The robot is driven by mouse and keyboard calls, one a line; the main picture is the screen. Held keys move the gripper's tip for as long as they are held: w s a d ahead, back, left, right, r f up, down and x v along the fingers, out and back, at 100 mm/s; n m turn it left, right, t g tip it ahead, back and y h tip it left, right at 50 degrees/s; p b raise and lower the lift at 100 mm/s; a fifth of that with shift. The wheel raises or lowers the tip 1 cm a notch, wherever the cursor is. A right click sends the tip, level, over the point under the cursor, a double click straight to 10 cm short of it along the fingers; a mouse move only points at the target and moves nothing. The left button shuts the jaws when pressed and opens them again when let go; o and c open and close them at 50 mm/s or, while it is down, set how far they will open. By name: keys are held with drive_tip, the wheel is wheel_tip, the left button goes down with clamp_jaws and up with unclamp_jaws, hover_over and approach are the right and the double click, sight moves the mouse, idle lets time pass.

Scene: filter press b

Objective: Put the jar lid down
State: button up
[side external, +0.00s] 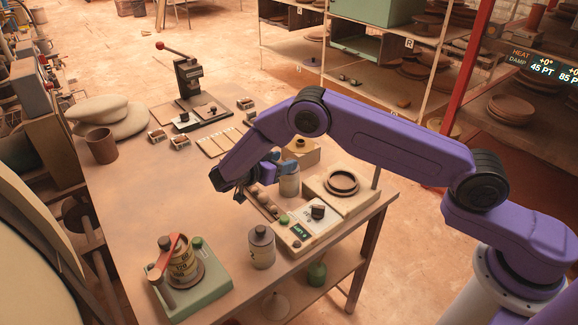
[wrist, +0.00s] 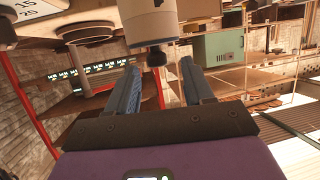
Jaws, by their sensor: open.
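A pale jar (side external: 290,184) stands on the table behind the scale, partly hidden by my fingers. In the wrist view, which looks upside down, a white cylinder (wrist: 152,20) with a dark knob (wrist: 156,56) on its end shows just beyond my fingertips; it seems to be the jar with its lid. My gripper (side external: 288,166) lies nearly level, pointing right, at the top of the jar. Its blue fingers are open in the wrist view (wrist: 158,75), with nothing between them. Whether a finger touches the lid, I cannot tell.
A tan box (side external: 302,152) with a dark round piece stands behind the jar. The scale (side external: 306,228) and a block with a round dish (side external: 342,184) are close by. A grey dark-topped bottle (side external: 262,247) and a green press (side external: 186,280) stand in front. The table's left middle is clear.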

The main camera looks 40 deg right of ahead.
drive_tip(key=shift+x, duration=2.65)
drive_tip(key=shift+s+f, duration=0.1)
clamp_jaws()
